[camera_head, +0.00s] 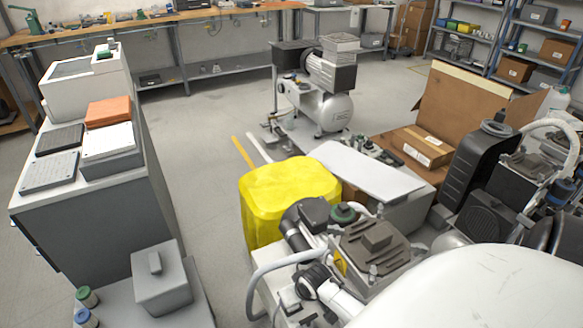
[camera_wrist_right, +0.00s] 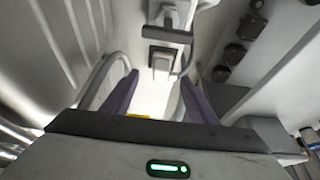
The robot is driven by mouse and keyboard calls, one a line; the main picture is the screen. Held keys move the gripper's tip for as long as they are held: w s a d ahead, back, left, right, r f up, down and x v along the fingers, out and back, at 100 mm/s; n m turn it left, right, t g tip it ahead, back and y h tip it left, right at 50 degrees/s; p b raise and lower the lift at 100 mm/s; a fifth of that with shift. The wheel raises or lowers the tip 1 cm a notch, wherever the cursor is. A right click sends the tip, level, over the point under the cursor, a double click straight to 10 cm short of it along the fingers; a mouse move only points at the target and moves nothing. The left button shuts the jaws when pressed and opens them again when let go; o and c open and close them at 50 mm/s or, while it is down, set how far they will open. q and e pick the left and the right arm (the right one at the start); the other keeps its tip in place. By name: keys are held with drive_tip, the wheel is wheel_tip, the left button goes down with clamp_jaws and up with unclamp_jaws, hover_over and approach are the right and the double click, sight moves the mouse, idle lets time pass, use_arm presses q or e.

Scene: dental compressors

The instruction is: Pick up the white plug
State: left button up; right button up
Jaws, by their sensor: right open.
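My right gripper (camera_wrist_right: 158,102) shows in the right wrist view, with its two dark purple fingers apart and nothing held between them. A small pale block (camera_wrist_right: 162,62) lies ahead of the fingertips, just below a grey bar, and a thin pale cord runs beside it. It may be the white plug, but I cannot tell for sure. I cannot pick out the white plug in the head view. My left gripper is not in view.
A yellow container (camera_head: 287,190) stands beside compressor parts (camera_head: 375,245). A grey cabinet (camera_head: 95,215) is on the left, and an open cardboard box (camera_head: 470,100) is at the right. A compressor (camera_head: 325,95) stands farther back. The floor between cabinet and container is clear.

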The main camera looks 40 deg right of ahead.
drive_tip(key=b+x, duration=0.2)
drive_tip(key=x, duration=0.4)
drive_tip(key=shift+w+f, duration=0.25)
drive_tip(key=shift+c, duration=0.4)
drive_tip(key=shift+r, duration=0.1)
drive_tip(key=c, duration=1.1)
